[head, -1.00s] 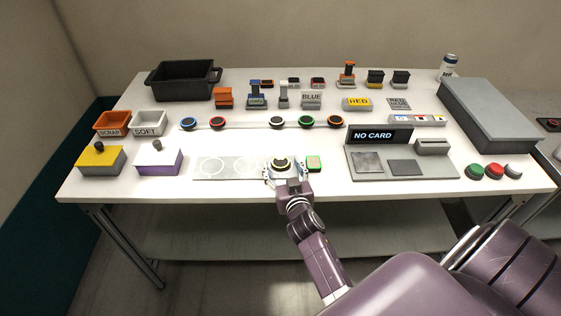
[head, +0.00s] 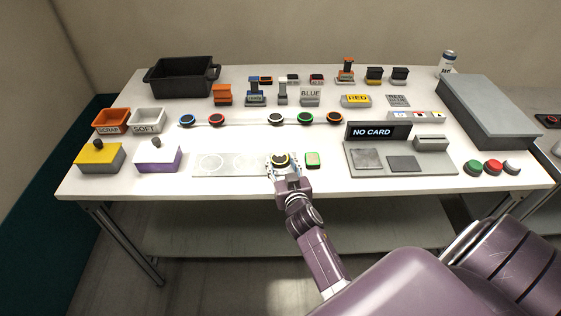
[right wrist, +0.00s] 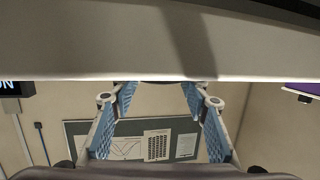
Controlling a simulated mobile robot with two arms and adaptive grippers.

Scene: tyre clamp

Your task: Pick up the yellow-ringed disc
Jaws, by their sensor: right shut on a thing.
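The yellow-ringed disc (head: 281,158) is dark with a yellow ring, at the right end of the pale strip with white circles (head: 236,164). My right gripper (head: 282,163) is at the disc from the front edge side, its fingers on either side of it and shut on it. I cannot tell whether the disc is clear of the strip. In the right wrist view the blue-padded fingers (right wrist: 163,105) stand apart, with only a dark sliver between their tips. My left gripper is not in view.
A green-edged orange pad (head: 312,160) lies just right of the gripper. The NO CARD console (head: 378,132) stands further right. A purple-based box (head: 158,159) and a yellow-topped box (head: 100,158) stand left. Several ringed discs sit on a rail (head: 247,122) behind.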

